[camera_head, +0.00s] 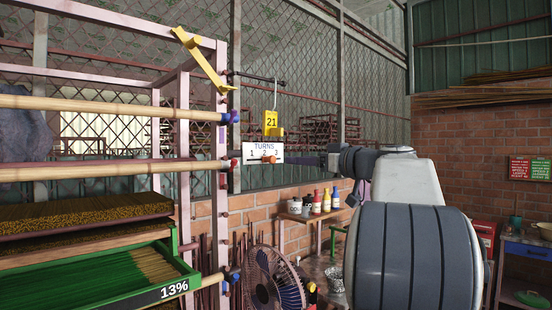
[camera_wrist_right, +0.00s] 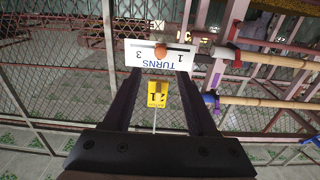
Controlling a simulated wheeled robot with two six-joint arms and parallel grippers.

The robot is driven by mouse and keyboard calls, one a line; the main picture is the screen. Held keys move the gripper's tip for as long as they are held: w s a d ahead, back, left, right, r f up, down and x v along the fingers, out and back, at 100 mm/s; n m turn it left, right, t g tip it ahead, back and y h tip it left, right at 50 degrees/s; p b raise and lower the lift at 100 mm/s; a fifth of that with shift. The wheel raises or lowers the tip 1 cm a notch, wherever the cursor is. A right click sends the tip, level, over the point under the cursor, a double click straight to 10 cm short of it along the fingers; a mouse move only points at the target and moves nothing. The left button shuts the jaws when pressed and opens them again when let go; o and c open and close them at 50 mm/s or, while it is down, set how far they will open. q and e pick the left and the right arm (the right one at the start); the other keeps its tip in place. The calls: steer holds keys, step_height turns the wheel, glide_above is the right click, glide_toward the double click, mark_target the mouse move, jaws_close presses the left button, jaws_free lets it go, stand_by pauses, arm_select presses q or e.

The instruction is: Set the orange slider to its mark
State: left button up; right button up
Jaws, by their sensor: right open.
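A white board (camera_head: 279,149) labelled TURNS, with numerals 1, 2 and 3, hangs by the rack post. The orange slider (camera_head: 268,159) sits on its lower part, near the 2. In the right wrist view the board (camera_wrist_right: 128,47) appears upside down, with the slider (camera_wrist_right: 160,50) between the 3 and the 1; the 2 is not visible there. My right gripper (camera_head: 290,160) reaches in from the right at board height. In the wrist view its open fingers (camera_wrist_right: 160,73) are either side of the slider's line, with nothing between them. Whether they touch the board is unclear. My left gripper is not in view.
A yellow tag reading 21 (camera_head: 271,122) hangs from a hook just above the board. Wooden poles (camera_head: 100,172) run along the rack (camera_head: 184,150) at left. A green tray (camera_head: 150,301) marked 13%, a fan (camera_head: 273,279) and a shelf with bottles (camera_head: 317,202) are lower down.

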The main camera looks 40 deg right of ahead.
mark_target(274, 159)
steer(key=w+p, duration=0.1)
steer(key=w, duration=0.2)
steer(key=w+p, duration=0.4)
steer(key=w, duration=0.1)
steer(key=shift+w+a+r, duration=0.15)
steer(key=shift+w+a, duration=0.15)
steer(key=shift+a, duration=0.1)
steer(key=shift+w+f, duration=0.2)
steer(key=shift+w, duration=0.4)
jaws_close()
stand_by(0.4)
